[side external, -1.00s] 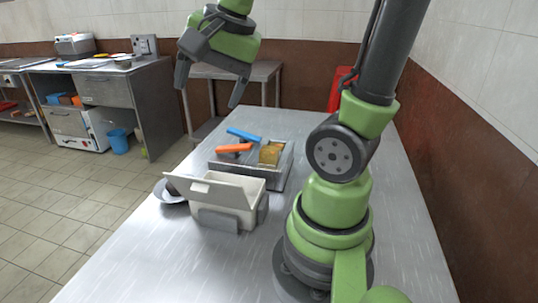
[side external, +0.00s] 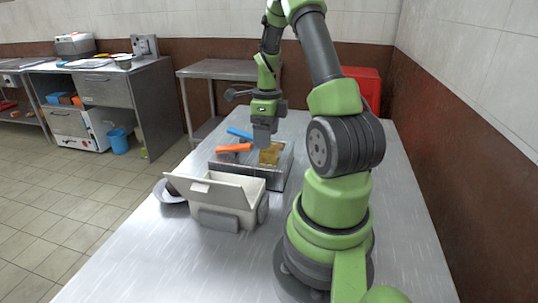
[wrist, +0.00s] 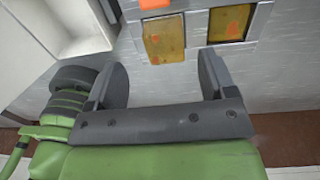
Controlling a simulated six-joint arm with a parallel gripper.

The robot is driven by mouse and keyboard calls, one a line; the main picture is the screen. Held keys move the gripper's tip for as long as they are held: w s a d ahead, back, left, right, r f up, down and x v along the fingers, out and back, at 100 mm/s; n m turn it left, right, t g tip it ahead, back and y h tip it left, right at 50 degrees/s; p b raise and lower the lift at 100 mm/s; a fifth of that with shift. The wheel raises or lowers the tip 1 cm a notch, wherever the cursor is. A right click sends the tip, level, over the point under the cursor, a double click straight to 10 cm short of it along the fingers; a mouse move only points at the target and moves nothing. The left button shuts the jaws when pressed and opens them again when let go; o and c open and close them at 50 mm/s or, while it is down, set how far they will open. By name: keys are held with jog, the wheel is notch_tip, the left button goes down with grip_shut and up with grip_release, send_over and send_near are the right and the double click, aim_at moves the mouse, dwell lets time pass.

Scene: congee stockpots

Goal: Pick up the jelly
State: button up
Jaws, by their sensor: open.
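The jelly seems to be an amber block in the grey metal tray (side external: 262,183); amber (side external: 268,156) shows at the tray's right part in the side view. In the wrist view one amber block (wrist: 164,42) is just beyond the gap between my fingers. A second amber patch with a dark border (wrist: 230,24) is to its right; I cannot tell which is the jelly. My gripper (side external: 264,138) points down close above the amber. In the wrist view my gripper (wrist: 163,78) is open with nothing between its fingers.
An orange piece (side external: 235,148) and a blue piece (side external: 243,134) lie in the tray's left part. A white box with a raised lid (side external: 236,190) stands in front of the tray, with a dark round dish (side external: 172,197) beside it. The metal table (side external: 150,255) is bare at the front.

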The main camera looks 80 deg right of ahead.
aim_at(268, 151)
notch_tip(268, 151, down, 6)
jog(key=shift+s+d+r, duration=0.1)
jog(key=shift+d+r, duration=0.05)
jog(key=shift+r, duration=0.1)
jog(key=c, duration=1)
